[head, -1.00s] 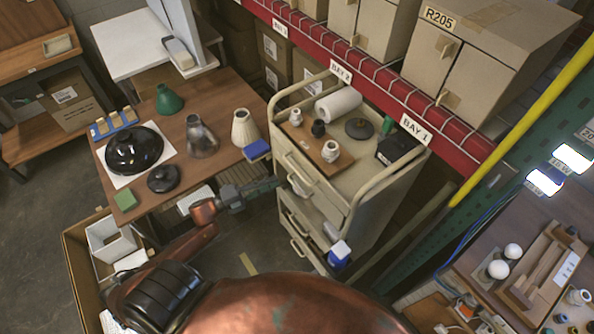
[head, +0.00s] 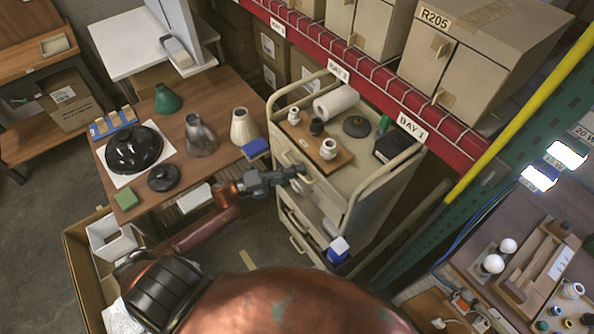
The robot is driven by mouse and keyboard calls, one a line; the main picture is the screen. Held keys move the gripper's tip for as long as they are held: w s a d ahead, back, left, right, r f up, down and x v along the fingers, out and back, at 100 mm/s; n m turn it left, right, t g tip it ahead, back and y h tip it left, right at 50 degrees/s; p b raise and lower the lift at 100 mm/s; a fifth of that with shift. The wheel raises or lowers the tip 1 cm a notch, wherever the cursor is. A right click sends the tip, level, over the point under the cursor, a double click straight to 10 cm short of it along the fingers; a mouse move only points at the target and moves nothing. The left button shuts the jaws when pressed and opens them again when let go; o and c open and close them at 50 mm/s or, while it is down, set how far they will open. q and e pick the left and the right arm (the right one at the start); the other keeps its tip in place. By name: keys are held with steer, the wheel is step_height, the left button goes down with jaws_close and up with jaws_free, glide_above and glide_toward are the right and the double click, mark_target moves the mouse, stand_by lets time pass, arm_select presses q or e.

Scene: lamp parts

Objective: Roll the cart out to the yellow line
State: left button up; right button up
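The beige cart (head: 342,183) with drawers and a rounded push rail stands by the red shelf beam, right of the brown table. My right gripper is out of view.
On the cart top are a wooden board (head: 322,148) with small fittings, a white roll (head: 337,103) and a dark disc (head: 356,126). The brown table (head: 200,160) holds lamp shades close to the cart's left. A green rack post (head: 400,236) stands right.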

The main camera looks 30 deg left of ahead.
arm_select(q)
steer(key=shift+c, duration=0.3)
jaws_close()
stand_by(0.4)
